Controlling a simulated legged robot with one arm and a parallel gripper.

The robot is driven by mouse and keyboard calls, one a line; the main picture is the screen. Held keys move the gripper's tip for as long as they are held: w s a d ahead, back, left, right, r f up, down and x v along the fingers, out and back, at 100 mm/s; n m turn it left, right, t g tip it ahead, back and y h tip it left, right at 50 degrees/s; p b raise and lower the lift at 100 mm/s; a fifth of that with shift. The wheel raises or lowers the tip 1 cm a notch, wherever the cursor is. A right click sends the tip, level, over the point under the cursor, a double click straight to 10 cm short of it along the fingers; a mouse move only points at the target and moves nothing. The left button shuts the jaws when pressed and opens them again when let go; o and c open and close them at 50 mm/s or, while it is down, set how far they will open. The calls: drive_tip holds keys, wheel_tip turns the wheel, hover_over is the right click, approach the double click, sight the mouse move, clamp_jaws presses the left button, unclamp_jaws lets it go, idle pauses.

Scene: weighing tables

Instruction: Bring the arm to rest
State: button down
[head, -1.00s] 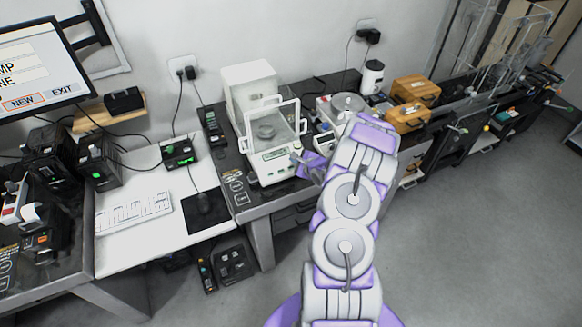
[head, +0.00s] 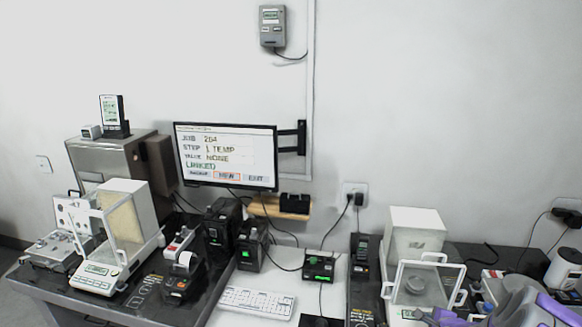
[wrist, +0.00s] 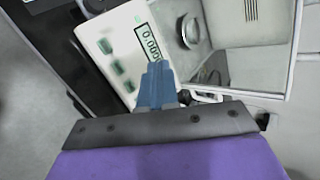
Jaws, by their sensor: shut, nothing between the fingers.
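My gripper (wrist: 157,72) shows in the wrist view, its blue-grey fingers together with nothing between them. It is in front of a balance (wrist: 120,45) whose display reads about 0.000; I cannot tell whether the fingers touch it. In the head view my purple and grey arm shows at the bottom right corner, in front of the right balance (head: 412,312) with its glass draft shield. Its gripper end is low beside that balance, small and partly cut off by the frame's edge.
A wall monitor (head: 225,156) reads JOB 204 and LINKED. A left balance (head: 97,278), a small printer (head: 180,285) and black boxes stand on the left table. A keyboard (head: 256,302) lies on the white desk. A grey wall device (head: 272,27) hangs above.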

drive_tip(key=s+a+r+n+g+b, duration=0.1)
drive_tip(key=s+a+r+n+g, duration=0.2)
drive_tip(key=s+a+r+n, duration=0.4)
drive_tip(key=s+a+r+n+g+b, duration=0.1)
drive_tip(key=s+a+r+n+g, duration=0.25)
drive_tip(key=a+r, duration=0.4)
drive_tip(key=s+a+r+n+g, duration=0.1)
drive_tip(key=s+a+n, duration=0.3)
drive_tip(key=s, duration=0.6)
drive_tip(key=s+a+r+n+g+b, duration=0.1)
drive_tip(key=s+a+r+n+g, duration=0.1)
drive_tip(key=s+a+n, duration=0.2)
drive_tip(key=s+a+r+n+g+y+b, duration=0.1)
drive_tip(key=s+a+n, duration=0.3)
drive_tip(key=s+a, duration=0.5)
drive_tip(key=s+g, duration=0.1)
drive_tip(key=s, duration=0.8)
drive_tip(key=shift+a+r+g, duration=0.15)
drive_tip(key=shift+r+g, duration=0.2)
drive_tip(key=shift+r, duration=0.05)
drive_tip(key=c, duration=1.8)
unclamp_jaws()
